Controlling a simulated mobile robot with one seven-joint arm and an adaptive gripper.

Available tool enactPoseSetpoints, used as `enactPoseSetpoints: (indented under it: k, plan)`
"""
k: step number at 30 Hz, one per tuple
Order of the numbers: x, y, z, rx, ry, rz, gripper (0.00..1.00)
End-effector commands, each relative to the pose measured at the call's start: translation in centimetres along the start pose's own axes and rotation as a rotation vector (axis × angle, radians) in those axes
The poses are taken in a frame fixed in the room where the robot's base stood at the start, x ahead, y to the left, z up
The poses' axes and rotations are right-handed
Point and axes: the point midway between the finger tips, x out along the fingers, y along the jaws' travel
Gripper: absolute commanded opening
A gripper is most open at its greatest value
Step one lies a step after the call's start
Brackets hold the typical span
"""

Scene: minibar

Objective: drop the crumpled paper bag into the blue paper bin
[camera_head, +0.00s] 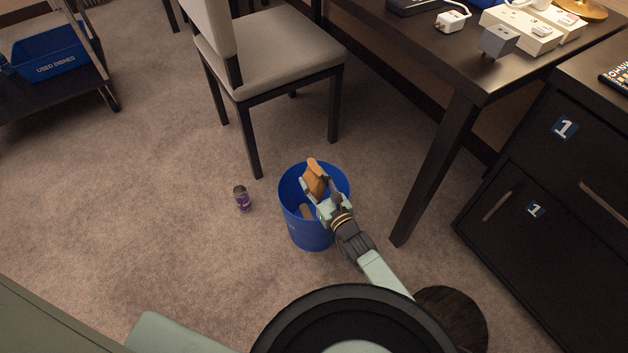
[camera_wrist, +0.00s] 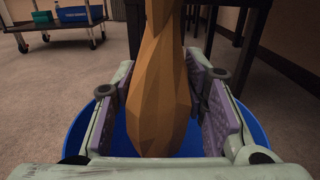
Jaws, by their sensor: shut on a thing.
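The crumpled paper bag (camera_head: 314,174) is brown and faceted. My gripper (camera_head: 318,188) is shut on it and holds it over the mouth of the blue paper bin (camera_head: 309,234). In the wrist view the bag (camera_wrist: 160,95) stands upright between the two finger pads, and the blue rim of the bin (camera_wrist: 262,147) shows behind and below my gripper (camera_wrist: 163,105). Another brownish piece (camera_head: 306,211) shows inside the bin, partly hidden by my gripper. The bin's floor is mostly hidden.
A purple can (camera_head: 242,198) stands on the carpet left of the bin. A chair (camera_head: 270,55) is behind the bin, and a dark desk (camera_head: 465,50) with chargers is at the right. A cart with a blue "USED DISHES" tub (camera_head: 50,52) is at far left. Open carpet lies left.

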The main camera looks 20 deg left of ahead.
Motion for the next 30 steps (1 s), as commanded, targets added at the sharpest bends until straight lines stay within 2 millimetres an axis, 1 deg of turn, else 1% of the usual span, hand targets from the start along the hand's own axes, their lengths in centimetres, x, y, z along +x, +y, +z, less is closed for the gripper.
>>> enactPoseSetpoints:
  k: [2,3,12,20,23,26,30]
  plan:
    - [0.0,0.0,0.0,0.0,0.0,0.0,0.29]
    - [0.0,0.0,0.0,0.0,0.0,0.0,0.42]
    - [0.0,0.0,0.0,0.0,0.0,0.0,0.62]
    - [0.0,0.0,0.0,-0.001,0.0,0.0,0.63]
    - [-0.3,-0.1,0.0,-0.002,0.001,0.0,0.63]
    - [-1.4,-0.1,0.0,-0.003,0.002,0.0,0.63]
    - [-4.1,-0.2,0.0,-0.003,0.003,-0.001,0.63]
